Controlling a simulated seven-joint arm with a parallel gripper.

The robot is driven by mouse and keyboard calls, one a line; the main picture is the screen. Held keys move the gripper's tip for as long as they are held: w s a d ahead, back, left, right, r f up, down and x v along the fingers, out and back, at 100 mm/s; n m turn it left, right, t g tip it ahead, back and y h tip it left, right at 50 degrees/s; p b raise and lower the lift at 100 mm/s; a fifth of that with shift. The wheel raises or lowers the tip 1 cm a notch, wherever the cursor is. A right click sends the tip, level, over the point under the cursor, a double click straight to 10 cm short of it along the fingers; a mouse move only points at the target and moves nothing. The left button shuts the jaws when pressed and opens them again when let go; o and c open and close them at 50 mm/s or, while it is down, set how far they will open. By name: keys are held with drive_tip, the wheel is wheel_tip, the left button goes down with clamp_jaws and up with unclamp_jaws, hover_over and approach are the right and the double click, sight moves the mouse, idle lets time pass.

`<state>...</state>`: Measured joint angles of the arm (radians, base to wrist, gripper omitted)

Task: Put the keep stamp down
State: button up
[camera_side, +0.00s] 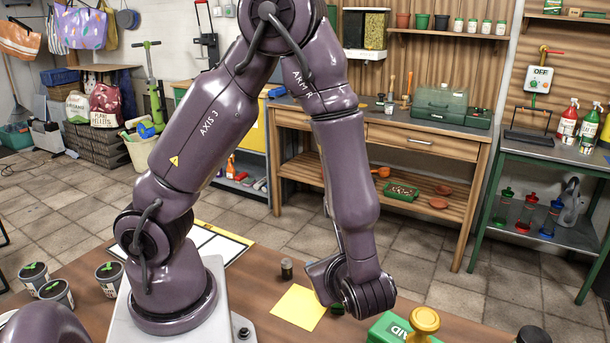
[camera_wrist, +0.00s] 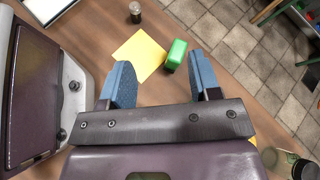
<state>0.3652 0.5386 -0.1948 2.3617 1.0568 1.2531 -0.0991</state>
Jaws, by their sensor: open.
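A small green block (camera_wrist: 175,54), which may be the keep stamp, is at the edge of a yellow sheet (camera_wrist: 140,54) on the brown table; I can read no label on it. In the side view a bit of dark green (camera_side: 337,310) shows beside the yellow sheet (camera_side: 297,306), partly covered by my wrist. My gripper (camera_wrist: 162,66) is open, its two blue fingers wide apart. The green block appears beyond the fingertips, nearer the right finger, and nothing is gripped. In the side view my wrist hides the fingers.
A small dark-topped bottle or stamp (camera_side: 286,269) stands behind the sheet. A green aid box (camera_side: 388,330) and a yellow knobbed object (camera_side: 423,322) are at the front right. Potted seedlings (camera_side: 57,293) stand at left.

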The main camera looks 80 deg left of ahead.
drive_tip(key=s+r+n+t+h, duration=0.2)
drive_tip(key=r+n+h, duration=0.4)
drive_tip(key=r, duration=0.3)
drive_tip(key=s+r+n+t+h, duration=0.2)
drive_tip(key=r+n+h, duration=0.4)
drive_tip(key=r+n, duration=0.3)
drive_tip(key=shift+s+d+r+n+t, duration=0.2)
drive_tip(key=shift+s+r+n+t, duration=0.1)
drive_tip(key=shift+s, duration=0.3)
